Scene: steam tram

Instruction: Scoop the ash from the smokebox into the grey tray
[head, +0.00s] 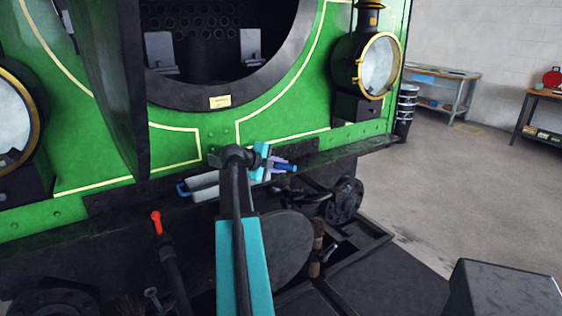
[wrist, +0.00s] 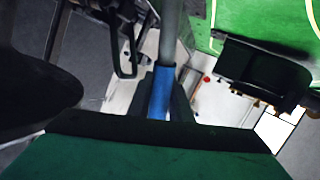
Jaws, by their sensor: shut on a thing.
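The smokebox (head: 200,75) stands open in the green tram front in the head view; its round mouth is dark and I cannot make out ash inside. My gripper (wrist: 160,108) is shut on the blue handle (wrist: 160,92) of a tool with a grey shaft (wrist: 168,35); the tool's far end is out of the wrist view. In the head view the blue handle (head: 285,167) sticks out to the right of my gripper, below the smokebox mouth. A pale grey piece with a blue end (head: 205,186) shows left of my wrist; I cannot tell whether it is the grey tray.
The open smokebox door (head: 108,75) hangs at the left. Lamps flank the front, the right one (head: 378,65) clear in view. A red-handled tool (head: 157,222) and a brush (head: 317,245) are low in front. A workbench (head: 440,85) stands beyond open floor at right.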

